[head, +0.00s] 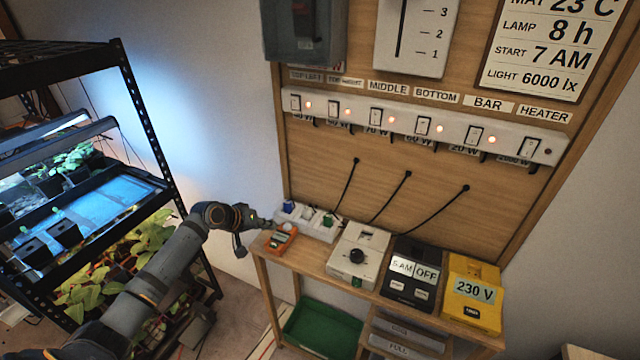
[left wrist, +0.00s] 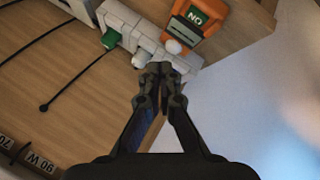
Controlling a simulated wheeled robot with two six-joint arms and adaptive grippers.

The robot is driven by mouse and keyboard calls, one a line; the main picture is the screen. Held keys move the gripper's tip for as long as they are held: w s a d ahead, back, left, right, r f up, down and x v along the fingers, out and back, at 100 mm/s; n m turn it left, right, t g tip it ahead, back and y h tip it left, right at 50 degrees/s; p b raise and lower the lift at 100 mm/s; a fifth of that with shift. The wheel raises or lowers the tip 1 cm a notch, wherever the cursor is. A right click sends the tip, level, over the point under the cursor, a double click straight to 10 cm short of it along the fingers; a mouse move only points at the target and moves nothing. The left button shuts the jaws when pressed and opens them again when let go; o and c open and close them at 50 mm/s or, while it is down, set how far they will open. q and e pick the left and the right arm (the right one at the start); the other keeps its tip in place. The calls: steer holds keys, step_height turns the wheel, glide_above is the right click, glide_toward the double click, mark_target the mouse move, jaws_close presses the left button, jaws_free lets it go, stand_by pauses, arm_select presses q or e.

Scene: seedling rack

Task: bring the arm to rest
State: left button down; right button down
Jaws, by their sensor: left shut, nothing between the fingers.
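My left arm comes in from the left in the head view and reaches across in front of the rack. My left gripper (head: 262,225) is shut and empty, near the left end of the wooden bench. In the left wrist view its fingertips (left wrist: 160,72) are together, close to a white power strip (left wrist: 136,27). I cannot tell whether they touch it. The power strip also shows in the head view (head: 318,228), with blue and green plugs. An orange meter (head: 281,239) lies beside it on the bench. My right gripper is not in view.
A black shelf rack (head: 150,120) with seedlings stands at left. The bench (head: 320,262) carries a white dial box (head: 357,254), a black timer (head: 412,270) and a yellow 230 V box (head: 472,293). Above, a switch strip (head: 395,119) has several lit lamps. A green bin (head: 322,330) sits below.

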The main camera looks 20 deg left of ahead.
arm_select(q)
steer(key=shift+d, duration=0.1)
steer(key=s+d+f+m+g, duration=0.2)
steer(key=s+d+f+m, duration=0.1)
steer(key=s+d+f, duration=0.4)
steer(key=s+d+m+g+y, duration=0.2)
steer(key=s+d, duration=0.5)
steer(key=s, duration=0.6)
steer(key=s+r+y, duration=0.3)
steer(key=s+r, duration=0.1)
steer(key=s, duration=0.4)
steer(key=s+a+f+g+b, duration=0.1)
steer(key=s+a+f+b, duration=0.1)
steer(key=f, duration=1.5)
steer(key=s+a+f+g+b, duration=0.1)
steer(key=a+f+b, duration=0.15)
steer(key=f, duration=1.45)
steer(key=s+f+g+b, duration=0.1)
steer(key=s+f+b, duration=0.2)
steer(key=s+f, duration=1.4)
steer(key=shift+s+h, duration=0.3)
steer(key=shift+s, duration=0.05)
steer(key=shift+a, duration=0.15)
